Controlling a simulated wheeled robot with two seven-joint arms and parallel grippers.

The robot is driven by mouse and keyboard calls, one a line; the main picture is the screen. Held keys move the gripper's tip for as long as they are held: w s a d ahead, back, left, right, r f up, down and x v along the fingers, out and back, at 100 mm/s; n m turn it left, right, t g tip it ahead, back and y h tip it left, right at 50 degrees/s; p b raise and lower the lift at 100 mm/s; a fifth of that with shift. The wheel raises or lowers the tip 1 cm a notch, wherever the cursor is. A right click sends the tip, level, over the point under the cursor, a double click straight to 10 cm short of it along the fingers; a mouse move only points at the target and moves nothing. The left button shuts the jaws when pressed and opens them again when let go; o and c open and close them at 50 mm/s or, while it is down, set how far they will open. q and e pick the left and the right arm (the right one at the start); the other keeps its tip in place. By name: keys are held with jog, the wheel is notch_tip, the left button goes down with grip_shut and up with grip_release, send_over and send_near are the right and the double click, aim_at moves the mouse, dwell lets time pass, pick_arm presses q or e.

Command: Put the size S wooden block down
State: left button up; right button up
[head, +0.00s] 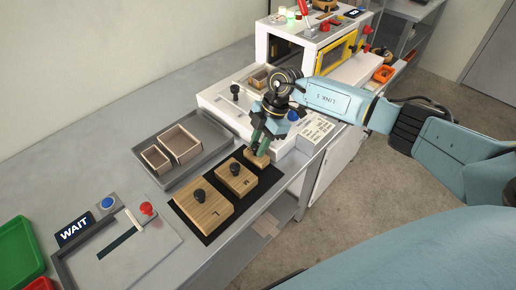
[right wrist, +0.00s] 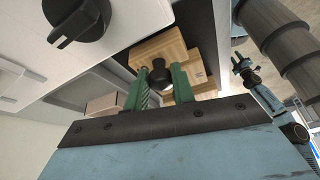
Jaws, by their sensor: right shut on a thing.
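My right gripper (head: 262,143) points down with its green fingers shut on the dark knob of the size S wooden block (head: 257,158). The block is at the far end of the black mat (head: 225,213); I cannot tell whether it touches the mat or hangs just above it. In the right wrist view the green fingers (right wrist: 160,85) stand either side of the dark round knob, with pale wood behind. The larger wooden blocks M (head: 238,183) and L (head: 210,212), each with a black knob, lie in line on the mat.
A grey tray (head: 205,165) with two open wooden boxes (head: 181,143) lies left of the mat. A white machine (head: 222,102) stands behind. The table's edge runs close right of the mat.

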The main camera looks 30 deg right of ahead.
jog(key=shift+f, duration=0.85)
jog(key=o, duration=1)
jog(key=shift+f, duration=0.1)
jog(key=v, duration=1.2)
jog(key=shift+p, duration=0.45)
